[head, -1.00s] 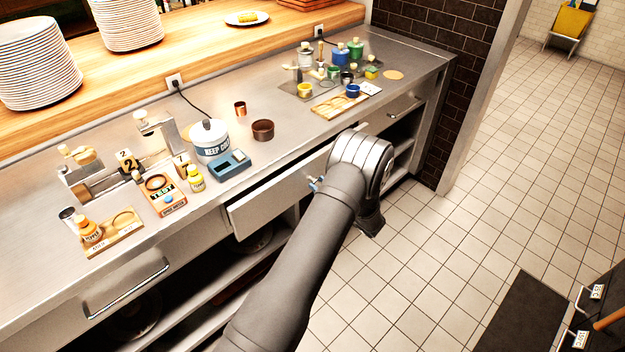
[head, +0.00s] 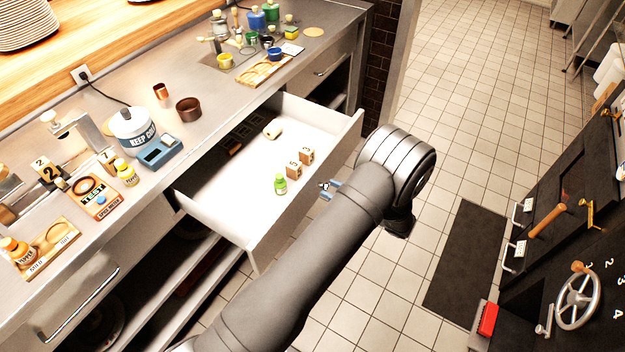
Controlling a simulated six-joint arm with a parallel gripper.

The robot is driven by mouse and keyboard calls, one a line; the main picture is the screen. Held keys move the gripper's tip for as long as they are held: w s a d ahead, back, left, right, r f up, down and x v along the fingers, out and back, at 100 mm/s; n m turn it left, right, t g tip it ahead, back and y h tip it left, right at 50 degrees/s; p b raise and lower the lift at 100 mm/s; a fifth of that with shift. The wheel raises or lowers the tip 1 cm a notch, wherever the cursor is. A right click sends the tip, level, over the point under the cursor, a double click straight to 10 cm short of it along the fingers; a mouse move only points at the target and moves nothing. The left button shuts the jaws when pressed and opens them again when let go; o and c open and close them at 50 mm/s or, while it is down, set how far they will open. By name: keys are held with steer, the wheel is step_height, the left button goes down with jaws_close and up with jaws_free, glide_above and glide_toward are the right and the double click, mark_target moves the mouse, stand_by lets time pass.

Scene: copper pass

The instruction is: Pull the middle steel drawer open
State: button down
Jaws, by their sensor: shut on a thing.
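The middle steel drawer (head: 250,262) stands pulled well out of the counter, its white inside showing. My gripper (head: 328,189) is at the drawer's front face, shut on the drawer handle. The handle itself is mostly hidden by my arm and gripper.
The counter above holds a white pot (head: 133,130), a blue device (head: 158,152), copper cups (head: 188,109) and paint jars. Dark cabinets with a handwheel (head: 578,298) stand at the right. Tiled floor with a dark mat (head: 465,262) lies clear between.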

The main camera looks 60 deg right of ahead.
steer(key=s, duration=0.6)
steer(key=c, duration=1)
jaws_free()
steer(key=shift+s, duration=0.15)
steer(key=s, duration=1.7)
steer(key=shift+s, duration=0.15)
steer(key=w, duration=1.7)
steer(key=shift+w, duration=0.3)
